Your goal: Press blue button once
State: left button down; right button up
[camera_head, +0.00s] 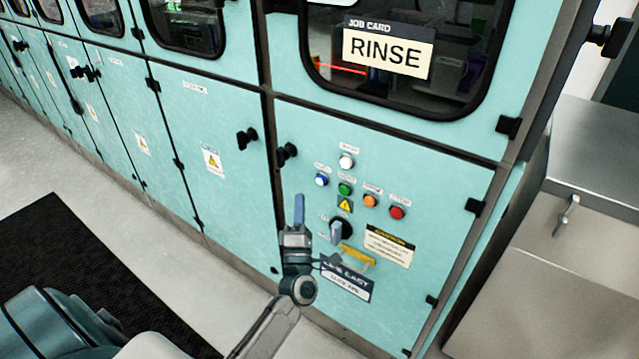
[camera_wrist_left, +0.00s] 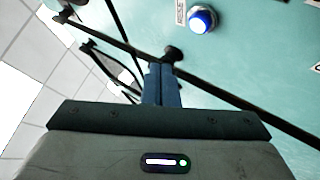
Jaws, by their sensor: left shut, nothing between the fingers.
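The blue button (camera_head: 321,180) sits at the left of a button cluster on the teal cabinet panel. It also shows near the top of the left wrist view (camera_wrist_left: 202,19), with its blue face lit and a pale ring around it. My left gripper (camera_head: 299,197) is shut and empty, its fingers pointing up, below and left of the blue button in the head view. In the left wrist view its closed fingertips (camera_wrist_left: 161,68) are below and left of the button, apart from it. My right gripper is not in view.
Close to the blue button are a white button (camera_head: 346,161), a green button (camera_head: 344,189), an orange button (camera_head: 370,201) and a red button (camera_head: 397,212). A rotary switch (camera_head: 337,232) and a yellow handle (camera_head: 357,256) are below. Black door knobs (camera_head: 287,152) stick out at the left.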

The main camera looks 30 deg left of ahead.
aim_at(321, 180)
pick_arm(q)
jog(key=shift+w+d+b, duration=0.2)
jog(key=shift+w+b, duration=0.45)
jog(key=shift+w, duration=1.95)
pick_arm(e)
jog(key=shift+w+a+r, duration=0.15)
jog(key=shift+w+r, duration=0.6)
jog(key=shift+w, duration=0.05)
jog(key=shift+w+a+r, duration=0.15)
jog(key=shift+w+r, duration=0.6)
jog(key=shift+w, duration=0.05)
pick_arm(q)
jog(key=shift+w, duration=0.1)
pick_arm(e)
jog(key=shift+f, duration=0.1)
pick_arm(q)
jog(key=shift+w, duration=0.35)
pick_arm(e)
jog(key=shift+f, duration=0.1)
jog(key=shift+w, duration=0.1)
